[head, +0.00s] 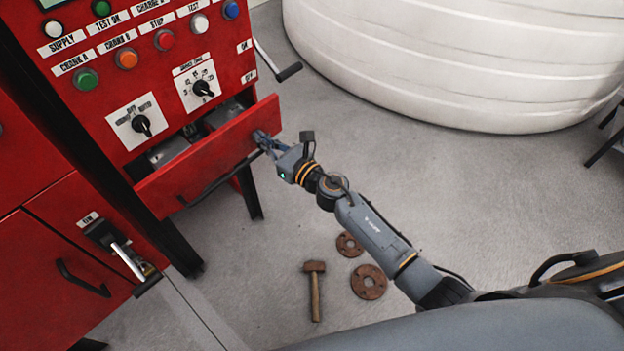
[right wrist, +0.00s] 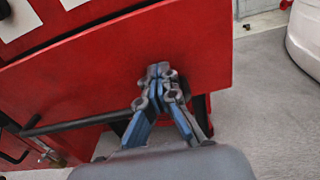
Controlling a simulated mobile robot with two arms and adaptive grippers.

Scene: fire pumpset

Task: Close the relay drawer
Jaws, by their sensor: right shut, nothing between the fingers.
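The relay drawer (head: 200,165) is a red drawer low in the red control cabinet, and it stands pulled out. Grey boxes show inside it behind its front panel. A dark bar handle (head: 219,179) runs along the front; it also shows in the right wrist view (right wrist: 85,120). My right gripper (head: 262,139) is shut and empty, with its fingertips at the drawer front near its right end. In the right wrist view, the closed fingertips (right wrist: 160,72) lie against or just before the red drawer front (right wrist: 215,55); I cannot tell if they touch. My left gripper is not in view.
The cabinet panel above has buttons and knobs, and a crank handle (head: 289,72) sticks out at its right side. A hammer (head: 315,290) and two rusty flanges (head: 369,282) lie on the floor. A white tank (head: 450,60) stands behind.

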